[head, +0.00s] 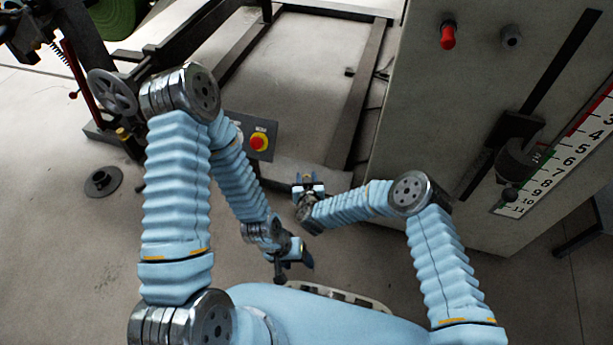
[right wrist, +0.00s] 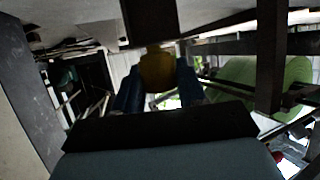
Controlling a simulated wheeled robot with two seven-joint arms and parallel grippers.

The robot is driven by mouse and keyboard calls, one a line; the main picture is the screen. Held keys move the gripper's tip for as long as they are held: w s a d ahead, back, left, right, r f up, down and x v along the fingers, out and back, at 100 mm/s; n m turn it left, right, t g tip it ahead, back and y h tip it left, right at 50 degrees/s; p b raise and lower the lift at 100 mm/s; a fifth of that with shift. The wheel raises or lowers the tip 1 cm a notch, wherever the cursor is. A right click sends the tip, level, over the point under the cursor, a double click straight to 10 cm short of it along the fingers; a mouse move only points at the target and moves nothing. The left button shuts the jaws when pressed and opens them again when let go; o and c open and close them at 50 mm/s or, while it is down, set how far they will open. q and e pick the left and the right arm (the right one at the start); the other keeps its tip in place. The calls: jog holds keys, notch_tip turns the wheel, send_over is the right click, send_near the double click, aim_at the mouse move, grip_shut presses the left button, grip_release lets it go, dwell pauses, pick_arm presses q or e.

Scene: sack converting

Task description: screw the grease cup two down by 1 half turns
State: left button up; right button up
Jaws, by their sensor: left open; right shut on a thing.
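A brass-yellow rounded cup, the grease cup (right wrist: 158,70), shows in the right wrist view between the two blue fingers of my right gripper (right wrist: 160,88). The fingers touch it on both sides and are shut on it. The dark bar above hides what the cup is mounted on. In the head view my right gripper (head: 308,184) is by the base of the machine, and the cup cannot be made out there. My left gripper (head: 294,266) is open and empty, low in the middle of the head view, apart from the cup. No number on the cup is readable.
A grey cabinet (head: 440,120) with a red knob (head: 448,36) and a number scale (head: 560,165) stands at the right. A control box with a red button (head: 259,142) is left of my right gripper. A green roll (right wrist: 262,80) shows beyond. Open floor lies at left.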

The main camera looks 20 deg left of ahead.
jog(key=shift+a+m+t+h, duration=0.1)
jog(key=shift+m+t+h, duration=0.2)
jog(key=shift+m+h, duration=0.65)
jog(key=shift+f+m+h+b, duration=0.15)
jog(key=shift+m+h+b, duration=0.7)
jog(key=shift+h, duration=0.3)
jog(key=m+h+b, duration=0.3)
jog(key=h, duration=0.1)
jog(key=shift+m+g+h+b, duration=0.8)
jog(key=shift+m+h, duration=0.7)
jog(key=shift+m, duration=0.2)
jog(key=shift+r, duration=0.2)
jog(key=o, duration=1)
jog(key=shift+c, duration=0.2)
